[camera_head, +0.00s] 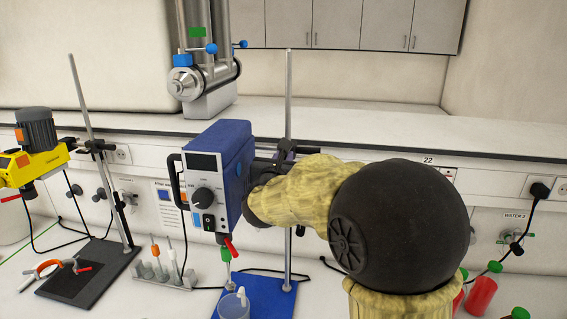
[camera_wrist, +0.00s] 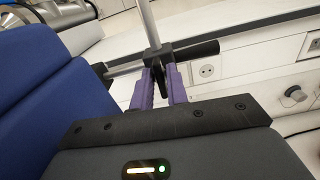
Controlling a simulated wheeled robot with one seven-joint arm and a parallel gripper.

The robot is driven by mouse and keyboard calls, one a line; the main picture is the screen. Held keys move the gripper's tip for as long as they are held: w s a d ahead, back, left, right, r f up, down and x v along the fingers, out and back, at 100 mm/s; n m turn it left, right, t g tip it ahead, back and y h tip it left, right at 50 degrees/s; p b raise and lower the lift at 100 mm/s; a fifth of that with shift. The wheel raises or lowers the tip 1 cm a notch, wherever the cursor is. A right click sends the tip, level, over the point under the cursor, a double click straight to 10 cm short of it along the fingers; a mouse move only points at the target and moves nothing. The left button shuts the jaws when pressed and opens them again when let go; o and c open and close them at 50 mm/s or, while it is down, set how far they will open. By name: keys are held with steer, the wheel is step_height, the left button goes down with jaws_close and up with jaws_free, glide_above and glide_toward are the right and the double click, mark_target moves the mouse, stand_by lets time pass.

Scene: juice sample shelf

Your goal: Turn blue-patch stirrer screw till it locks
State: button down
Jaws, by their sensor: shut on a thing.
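The blue stirrer (camera_head: 208,180) with a dark dial panel hangs on a metal rod (camera_head: 289,90) above a blue base plate (camera_head: 262,300). It also fills the left of the wrist view (camera_wrist: 40,90). A black clamp (camera_wrist: 154,54) joins the rod there. My gripper (camera_wrist: 163,75) has its purple fingers on both sides of a dark screw (camera_wrist: 159,70) at the clamp, shut on it. In the head view my gripper (camera_head: 286,153) is at the rod, right of the stirrer, and my arm partly hides it. I cannot see how far the screw is turned.
A yellow stirrer (camera_head: 40,160) stands on another rod (camera_head: 85,110) at the left. A clear beaker (camera_head: 233,306) is below the blue stirrer. Red bottles (camera_head: 482,293) are at the right.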

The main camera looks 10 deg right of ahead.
steer(key=shift+f+b, duration=0.25)
steer(key=shift+b, duration=0.2)
steer(key=shift+s+d+f+m+b, duration=0.1)
steer(key=shift+m+b, duration=4.25)
steer(key=shift+b, duration=2.05)
steer(key=shift+d+f+m+b, duration=0.1)
steer(key=shift+m+b, duration=4.25)
steer(key=shift+b, duration=2)
steer(key=shift+r, duration=0.1)
steer(key=c, duration=1.4)
jaws_free()
steer(key=shift+s, duration=0.1)
